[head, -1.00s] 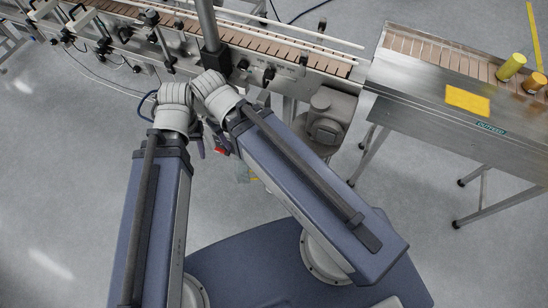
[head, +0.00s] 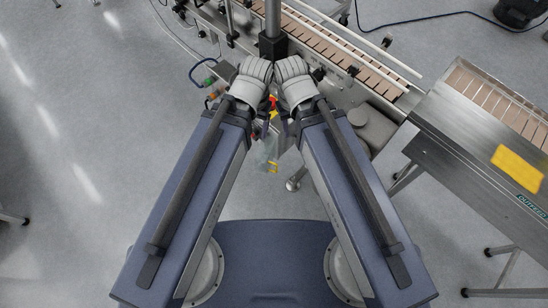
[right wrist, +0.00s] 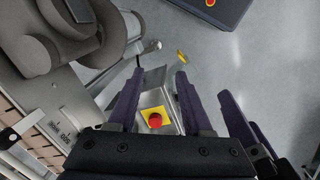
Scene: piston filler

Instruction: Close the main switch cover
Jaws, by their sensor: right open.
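A see-through cover (head: 265,152) with a yellow edge (head: 271,168) stands out below the grippers in the head view; I take it for the main switch cover. In the right wrist view its yellow part (right wrist: 182,57) lies beyond the fingertips. A red button (right wrist: 154,118) on a yellow plate sits on a grey box (right wrist: 155,82), seen between my right fingers. My right gripper (right wrist: 159,74) is open, apart from the yellow part. My left gripper (head: 264,130) is close beside it in the head view; its jaws are mostly hidden. A dark finger at the right of the wrist view may be its own.
The conveyor (head: 345,62) runs behind the grippers, with a dark post (head: 272,45) rising just beyond them. A steel outfeed table (head: 455,130) stands at the right. A green button (head: 209,81) shows left of my left wrist.

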